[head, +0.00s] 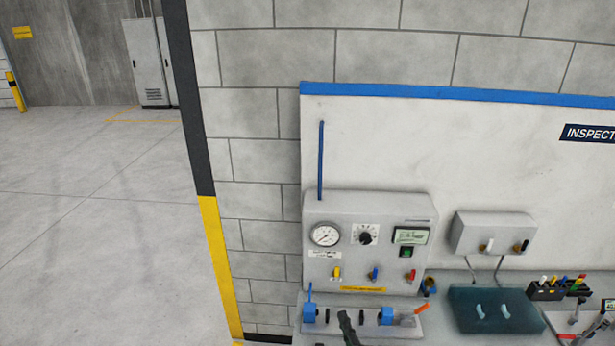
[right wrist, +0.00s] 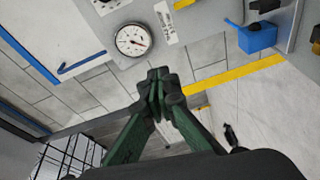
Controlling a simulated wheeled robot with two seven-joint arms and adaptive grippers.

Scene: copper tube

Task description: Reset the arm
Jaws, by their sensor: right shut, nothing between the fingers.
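My right gripper (head: 346,320) shows at the bottom edge of the head view, in front of the bench fixture with blue clamps (head: 386,316). In the right wrist view its green fingers (right wrist: 158,76) meet at their dark tips, shut with nothing between them. The control panel with a round gauge (head: 325,235) is behind and above it; the gauge also shows in the right wrist view (right wrist: 133,40). Most of my right arm is below the head view. My left gripper is not in view. I see no copper tube that I can make out.
A white board (head: 450,140) backs the bench. Open floor (head: 90,220) lies to the left.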

